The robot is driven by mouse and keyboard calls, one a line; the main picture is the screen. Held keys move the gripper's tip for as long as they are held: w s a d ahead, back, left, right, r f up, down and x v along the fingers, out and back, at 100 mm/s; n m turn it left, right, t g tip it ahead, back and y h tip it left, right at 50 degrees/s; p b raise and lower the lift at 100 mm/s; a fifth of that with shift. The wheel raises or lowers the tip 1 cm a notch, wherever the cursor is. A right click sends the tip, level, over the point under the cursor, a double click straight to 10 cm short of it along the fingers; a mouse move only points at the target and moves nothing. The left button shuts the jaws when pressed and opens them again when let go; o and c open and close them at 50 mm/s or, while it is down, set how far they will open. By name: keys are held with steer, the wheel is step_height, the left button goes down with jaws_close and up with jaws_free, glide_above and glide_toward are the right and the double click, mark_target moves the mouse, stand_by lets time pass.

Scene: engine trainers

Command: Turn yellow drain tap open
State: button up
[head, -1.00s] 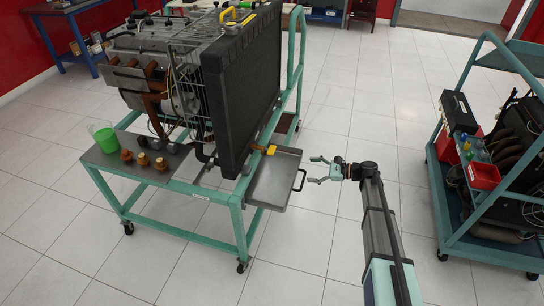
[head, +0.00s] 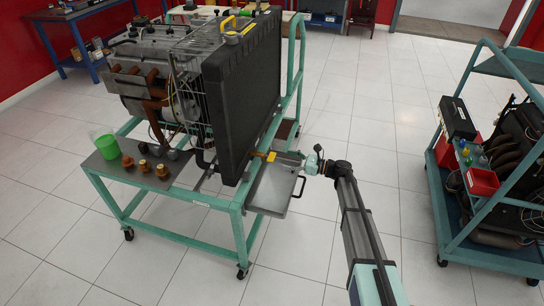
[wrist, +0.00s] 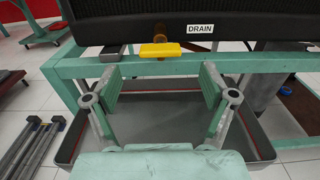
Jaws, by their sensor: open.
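The yellow drain tap (wrist: 160,50) sticks out of the bottom of the black radiator (head: 243,100), left of a white label (wrist: 200,29) reading DRAIN. In the wrist view its yellow handle lies crosswise, on a brass-coloured stem. In the head view the tap (head: 271,156) shows small at the radiator's lower edge. My gripper (wrist: 158,80) is open and empty, its two fingers spread wide. In the wrist view the tap appears beyond the fingertips, centred between them, with no contact visible. In the head view my gripper (head: 290,160) is close to the tap's right side.
A grey drip tray (head: 268,190) with a black handle is under the tap. The teal engine stand's rail (wrist: 80,70) runs just below the tap. A second teal trolley (head: 480,190) stands at the right, with clear floor between.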

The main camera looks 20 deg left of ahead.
mark_target(272, 156)
steer(key=a, duration=0.7)
steer(key=shift+s+a+p, duration=0.1)
steer(key=shift+s+p, duration=0.2)
steer(key=c, duration=1.2)
